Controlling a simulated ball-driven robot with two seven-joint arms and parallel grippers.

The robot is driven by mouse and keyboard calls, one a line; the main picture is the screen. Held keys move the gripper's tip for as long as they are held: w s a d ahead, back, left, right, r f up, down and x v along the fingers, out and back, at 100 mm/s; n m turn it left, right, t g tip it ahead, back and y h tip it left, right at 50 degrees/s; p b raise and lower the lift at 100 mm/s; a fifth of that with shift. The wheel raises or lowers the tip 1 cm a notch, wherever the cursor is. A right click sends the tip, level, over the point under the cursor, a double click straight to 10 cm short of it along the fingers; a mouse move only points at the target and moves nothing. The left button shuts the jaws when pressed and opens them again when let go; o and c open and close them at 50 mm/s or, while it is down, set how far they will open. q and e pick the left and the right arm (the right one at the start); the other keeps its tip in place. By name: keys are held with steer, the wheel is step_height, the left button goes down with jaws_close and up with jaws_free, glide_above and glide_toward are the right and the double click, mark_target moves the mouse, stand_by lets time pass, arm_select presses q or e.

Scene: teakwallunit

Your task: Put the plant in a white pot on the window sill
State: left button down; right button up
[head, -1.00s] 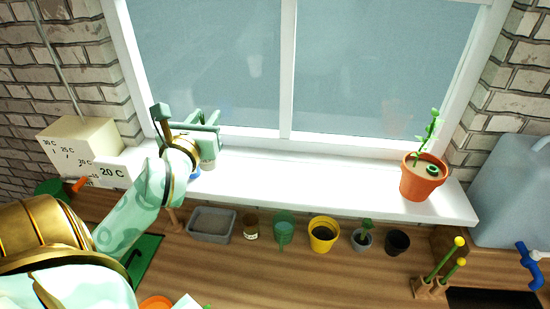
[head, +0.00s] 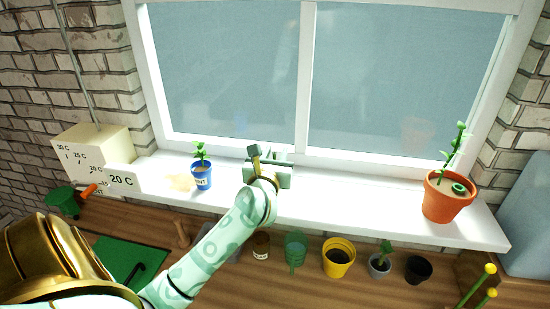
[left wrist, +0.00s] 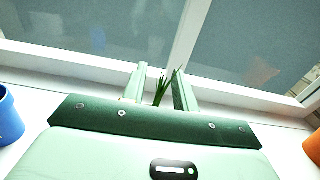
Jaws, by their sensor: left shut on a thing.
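My left gripper (head: 268,162) is over the middle of the white window sill (head: 345,187), near the window. It is shut on a plant; in the left wrist view, spiky green leaves (left wrist: 161,90) show between its fingers (left wrist: 160,88). The pot of this plant is hidden behind the gripper, so its colour and whether it touches the sill cannot be told. My right gripper is not in view.
A blue pot with a plant (head: 203,176) stands on the sill to the left. A terracotta pot with a plant (head: 445,197) stands at the right end. Several small pots, including a yellow pot (head: 338,257), stand below on the wooden bench. Sill between gripper and terracotta pot is clear.

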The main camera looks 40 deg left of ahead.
arm_select(q)
steer(key=shift+f, duration=0.35)
steer(key=shift+f, duration=0.15)
steer(key=c, duration=1.1)
jaws_free()
steer(key=shift+r, duration=0.2)
steer(key=shift+s+d+f, duration=0.1)
steer(key=shift+s+d, duration=0.1)
steer(key=shift+s, duration=0.15)
steer(key=b+v, duration=0.1)
steer(key=v, duration=1)
steer(key=shift+s, duration=0.2)
